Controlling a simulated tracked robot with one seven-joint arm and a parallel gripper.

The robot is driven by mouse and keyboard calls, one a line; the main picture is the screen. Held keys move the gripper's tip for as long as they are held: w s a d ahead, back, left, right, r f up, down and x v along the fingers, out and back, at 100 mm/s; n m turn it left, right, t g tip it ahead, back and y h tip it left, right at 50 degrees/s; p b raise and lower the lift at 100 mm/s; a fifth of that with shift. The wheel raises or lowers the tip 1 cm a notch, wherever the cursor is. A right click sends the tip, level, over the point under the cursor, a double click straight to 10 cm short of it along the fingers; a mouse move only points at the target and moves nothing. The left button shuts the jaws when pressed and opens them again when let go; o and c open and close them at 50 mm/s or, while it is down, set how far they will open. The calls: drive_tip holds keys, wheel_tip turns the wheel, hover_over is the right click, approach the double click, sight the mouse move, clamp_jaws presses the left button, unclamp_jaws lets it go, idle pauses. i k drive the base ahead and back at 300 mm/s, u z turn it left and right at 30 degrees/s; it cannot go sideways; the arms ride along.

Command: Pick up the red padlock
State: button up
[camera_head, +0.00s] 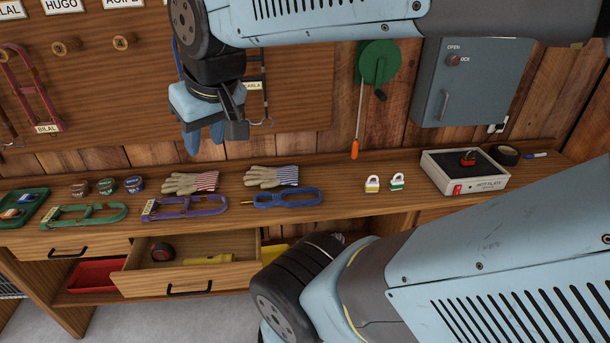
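A small red object with a dark top, which looks like the red padlock (467,158), sits on the black top of a white-sided box (487,184) at the right of the bench. My gripper (204,142) hangs pointing down in front of the wall board at upper left. It is well to the left of the red object and above the bench. Its fingers are seen at an angle, so their opening is unclear; nothing is visible in them.
Gloves (272,177), a blue hasp-like frame (288,198) and several tins lie along the bench (335,208). A drawer (190,275) stands open below. A green reel (378,62) and grey cabinet (470,80) hang behind. My arm covers the lower right.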

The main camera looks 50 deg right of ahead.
sight(466, 161)
drive_tip(key=u, duration=0.4)
drive_tip(key=i, duration=0.15)
drive_tip(key=z, duration=2.95)
drive_tip(key=k, duration=0.8)
drive_tip(key=z, duration=0.25)
drive_tip(key=i, duration=0.8)
drive_tip(key=u, duration=0.1)
